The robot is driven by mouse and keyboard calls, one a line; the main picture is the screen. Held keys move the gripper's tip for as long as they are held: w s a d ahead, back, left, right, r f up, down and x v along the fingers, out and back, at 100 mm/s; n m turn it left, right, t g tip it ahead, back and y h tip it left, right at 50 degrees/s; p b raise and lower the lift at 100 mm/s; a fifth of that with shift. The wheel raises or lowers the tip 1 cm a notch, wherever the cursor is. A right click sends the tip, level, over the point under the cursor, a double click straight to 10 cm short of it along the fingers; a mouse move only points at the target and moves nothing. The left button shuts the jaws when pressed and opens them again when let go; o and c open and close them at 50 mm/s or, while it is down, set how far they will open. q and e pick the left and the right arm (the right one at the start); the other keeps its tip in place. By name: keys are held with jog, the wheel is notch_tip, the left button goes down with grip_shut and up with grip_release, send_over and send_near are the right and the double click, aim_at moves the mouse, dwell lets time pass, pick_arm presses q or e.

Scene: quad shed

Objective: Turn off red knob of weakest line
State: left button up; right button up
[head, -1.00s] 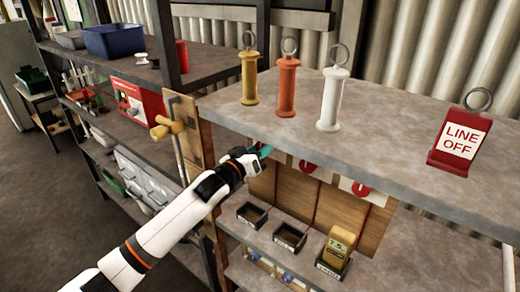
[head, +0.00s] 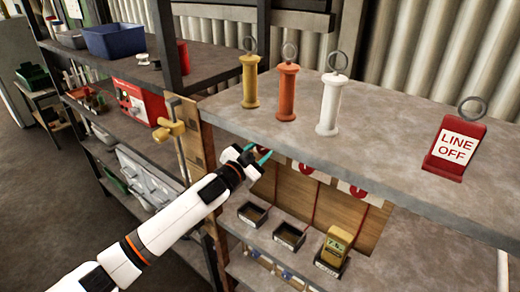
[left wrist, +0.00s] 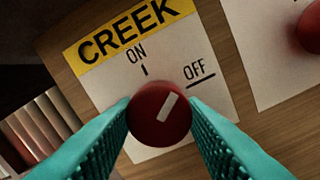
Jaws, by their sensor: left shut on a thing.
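In the left wrist view, a red round knob (left wrist: 160,113) with a white mark sits on a white plate (left wrist: 118,75) headed CREEK. The mark points up and right, between the ON tick and the OFF line. The teal fingers of my left gripper (left wrist: 160,128) are shut on the knob from both sides. In the head view, my left gripper (head: 258,156) reaches under the shelf's front edge, and its knob is hidden there. Two more red knobs, one in the middle (head: 306,168) and one at right (head: 358,191), show on the board. My right gripper is not in view.
A yellow meter (head: 337,240) stands in the right one of several small black trays below the board. Yellow, orange and white ringed handles and a red LINE OFF tag (head: 455,149) stand on the shelf above. A yellow lever (head: 168,130) is left of the gripper.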

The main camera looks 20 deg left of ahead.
pick_arm(q)
jog(key=m, duration=0.4)
jog(key=shift+m+p, duration=0.4)
jog(key=shift+m, duration=1.3)
jog(key=o, duration=1)
jog(key=shift+a, duration=0.1)
jog(key=shift+s+a+f, duration=0.1)
jog(key=shift+s, duration=0.3)
jog(key=b+v, duration=0.2)
jog(key=v, duration=0.9)
jog(key=shift+a+b, duration=0.1)
jog(key=shift+b, duration=0.25)
